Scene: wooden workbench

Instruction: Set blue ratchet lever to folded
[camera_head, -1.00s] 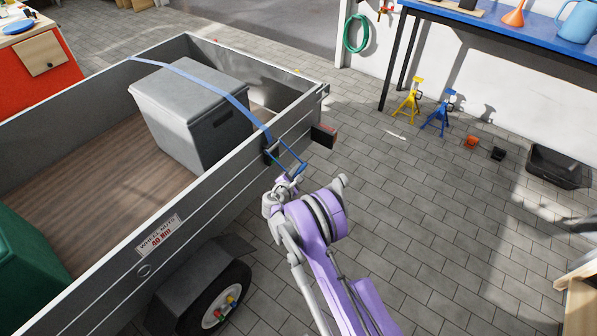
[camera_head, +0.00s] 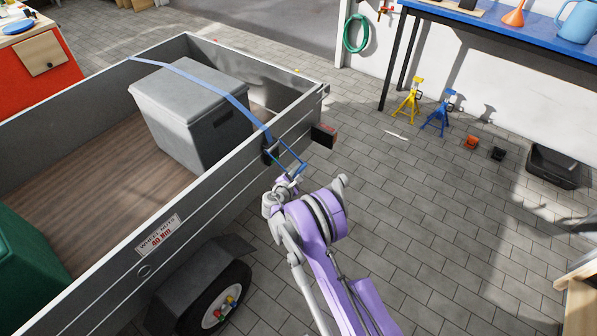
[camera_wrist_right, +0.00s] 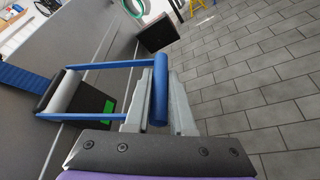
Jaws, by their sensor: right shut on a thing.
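The blue ratchet lever (camera_head: 292,155) stands out from the outer side of the grey trailer wall. In the right wrist view it is a blue frame (camera_wrist_right: 109,65) with a thick blue crossbar handle (camera_wrist_right: 159,92). Its root is at a dark ratchet body with a roller (camera_wrist_right: 62,92) and a small green patch. My right gripper (camera_head: 293,175) is at the lever's outer end. In the right wrist view its grey fingers (camera_wrist_right: 160,90) are shut on the crossbar. My left gripper is not in view.
A blue strap (camera_head: 200,77) runs over a grey box (camera_head: 165,100) in the trailer (camera_head: 75,225). A dark tail light block (camera_head: 324,135) sticks out close to the lever. The paved floor (camera_head: 420,230) to the right is clear near my arm.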

